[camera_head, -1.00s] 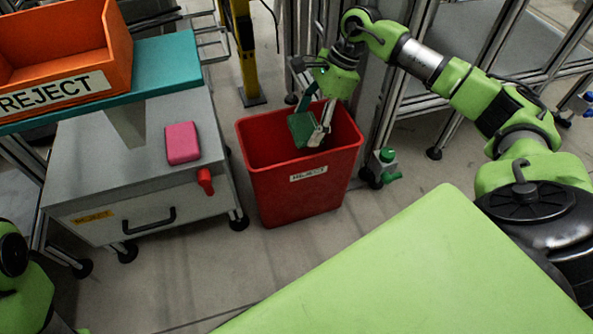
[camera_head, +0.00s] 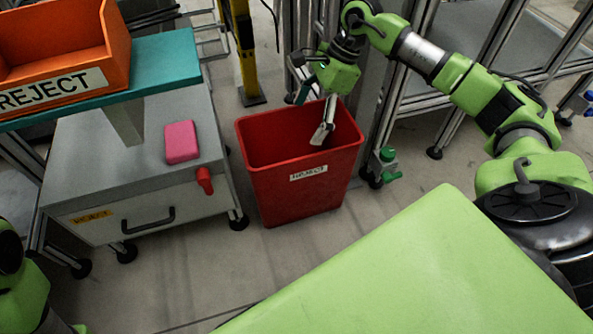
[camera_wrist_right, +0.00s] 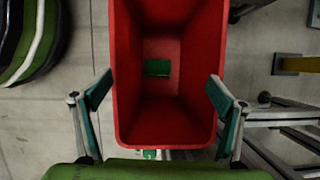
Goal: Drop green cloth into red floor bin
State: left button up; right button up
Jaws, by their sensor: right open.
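The red floor bin (camera_head: 303,173) with a REJECT label stands on the floor in the middle of the head view. My right gripper (camera_head: 315,116) is over the bin's opening, pointing down, open and empty. In the right wrist view its two fingers (camera_wrist_right: 161,95) are spread wide on either side of the bin (camera_wrist_right: 128,60). The green cloth (camera_wrist_right: 158,67) lies inside the bin, on its bottom. It is hidden from the head view by the bin's front wall. My left gripper is not in view; only part of my left arm shows at the lower left.
A grey cabinet (camera_head: 135,150) with a pink block (camera_head: 181,142) on top stands left of the bin. An orange REJECT bin (camera_head: 62,45) sits on a teal shelf (camera_head: 165,72). A metal frame (camera_head: 395,90) and a green-capped fixture (camera_head: 386,160) are close on the bin's right.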

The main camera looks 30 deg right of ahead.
notch_tip(320, 180, up, 8)
jog(key=shift+r, duration=0.2)
dwell(0.5)
